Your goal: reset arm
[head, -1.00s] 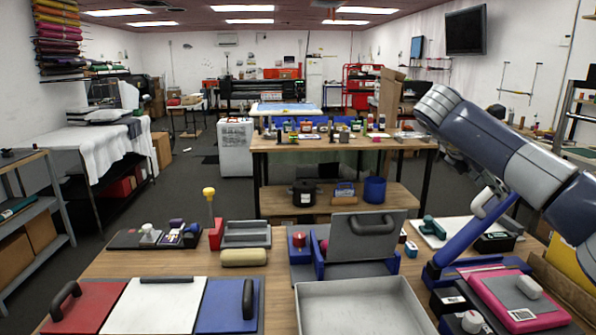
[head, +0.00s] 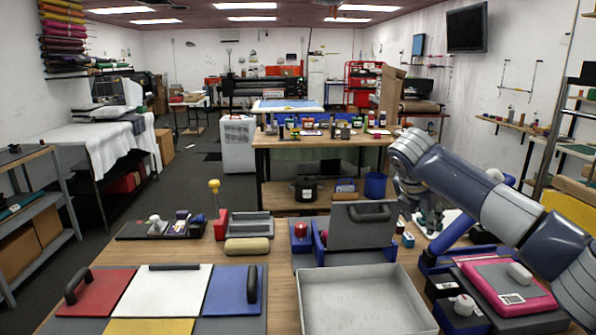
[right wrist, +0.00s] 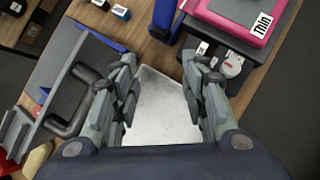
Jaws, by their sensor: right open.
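My right arm comes in from the right in the head view, with its gripper (head: 424,212) hanging down over the back right of the table (head: 283,268). In the right wrist view the two fingers of this gripper (right wrist: 160,85) are spread apart with nothing between them. Below them lies the grey metal tray (right wrist: 160,108), which is empty and also shows in the head view (head: 366,302). The grey hinged plate with a black handle (head: 360,230) stands tilted up just left of the gripper. My left gripper is not in view.
A pink press with a white "Thin" label (head: 503,284) stands at the right under my forearm. Red, white and blue panels (head: 166,292) lie at the left. A yellow-topped stamp stand (head: 216,210) rises behind them. A second table (head: 330,142) stands farther back.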

